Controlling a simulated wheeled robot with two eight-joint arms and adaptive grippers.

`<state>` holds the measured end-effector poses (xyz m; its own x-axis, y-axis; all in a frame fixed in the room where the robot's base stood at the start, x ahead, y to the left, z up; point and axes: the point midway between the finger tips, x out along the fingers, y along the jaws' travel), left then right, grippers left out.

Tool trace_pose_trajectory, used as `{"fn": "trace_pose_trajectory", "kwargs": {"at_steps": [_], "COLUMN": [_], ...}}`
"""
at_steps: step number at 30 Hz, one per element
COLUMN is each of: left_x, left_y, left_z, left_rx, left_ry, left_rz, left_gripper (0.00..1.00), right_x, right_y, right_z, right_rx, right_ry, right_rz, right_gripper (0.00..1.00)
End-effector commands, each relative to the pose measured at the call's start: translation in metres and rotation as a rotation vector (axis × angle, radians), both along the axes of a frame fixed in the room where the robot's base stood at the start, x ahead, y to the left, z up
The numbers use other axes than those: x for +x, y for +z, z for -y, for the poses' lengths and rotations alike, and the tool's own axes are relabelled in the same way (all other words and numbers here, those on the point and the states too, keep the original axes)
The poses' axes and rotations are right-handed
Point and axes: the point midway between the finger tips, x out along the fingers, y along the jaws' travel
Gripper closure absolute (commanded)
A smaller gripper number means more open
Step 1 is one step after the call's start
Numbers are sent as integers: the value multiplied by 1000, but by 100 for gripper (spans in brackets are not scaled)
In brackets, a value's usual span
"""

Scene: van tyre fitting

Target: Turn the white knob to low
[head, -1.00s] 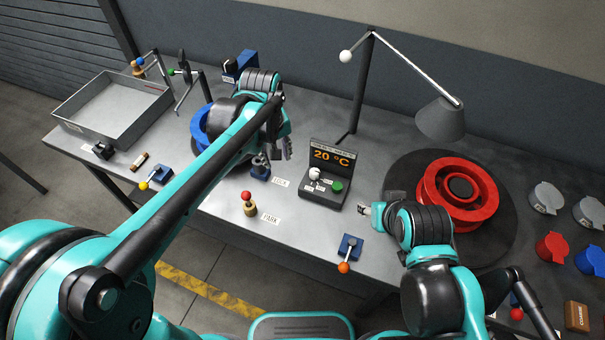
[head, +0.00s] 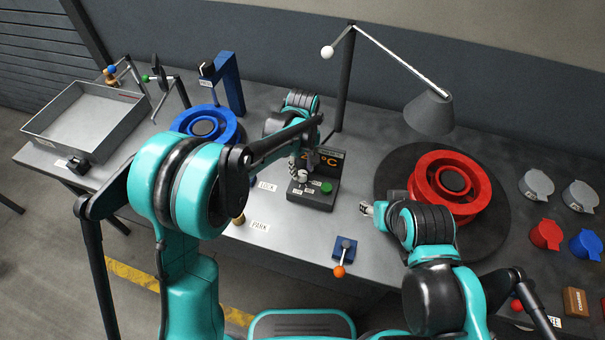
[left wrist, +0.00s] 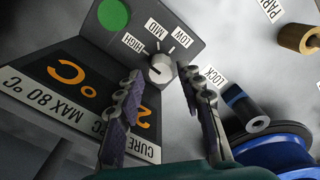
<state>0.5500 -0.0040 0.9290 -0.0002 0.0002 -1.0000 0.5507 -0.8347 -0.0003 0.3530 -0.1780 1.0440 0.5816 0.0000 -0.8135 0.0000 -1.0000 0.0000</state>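The white knob (left wrist: 160,69) sits on the dark control box (head: 313,199), among the HIGH, MID and LOW labels. In the left wrist view its small dark mark seems to be on the HIGH side, but I cannot read it surely. My left gripper (left wrist: 160,77) is open, with one finger on each side of the knob; whether they touch it I cannot tell. In the head view the left gripper (head: 296,165) is at the box, partly hiding its orange temperature display. My right gripper (head: 367,208) is right of the box, apart from it; its finger gap is too small to judge.
A green button (head: 326,188) is beside the knob. A blue wheel (head: 222,117) is to the left, a red wheel (head: 478,180) on a dark disc to the right. A lamp (head: 430,111) stands behind. An orange-tipped lever (head: 339,271) is near the front edge.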

Motion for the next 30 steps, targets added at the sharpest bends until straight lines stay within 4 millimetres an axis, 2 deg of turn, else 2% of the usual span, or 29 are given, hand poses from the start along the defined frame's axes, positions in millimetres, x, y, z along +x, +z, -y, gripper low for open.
{"fn": "trace_pose_trajectory", "kwargs": {"at_steps": [1, 4, 14, 15, 19, 30], "left_x": [0, 0, 0, 0, 0, 0], "left_y": [-8, -16, -20, -20, -20, -20], "left_z": [0, 0, 0, 0, 0, 0], "left_rx": [0, 0, 0, 0, 0, 0], "left_ry": [0, 0, 0, 0, 0, -35], "left_rz": [0, 0, 0, 0, 0, 0], "left_gripper": [63, 63, 63, 65, 100, 100], "right_x": [0, 0, 0, 0, 0, 0], "right_y": [-3, -5, -5, -5, -5, -5], "right_z": [0, 0, 0, 0, 0, 0], "right_rx": [0, 0, 0, 0, 0, 0], "right_ry": [0, 0, 0, 0, 0, 0], "right_rz": [0, 0, 0, 0, 0, 0], "right_gripper": [55, 55, 55, 55, 55, 55]}}
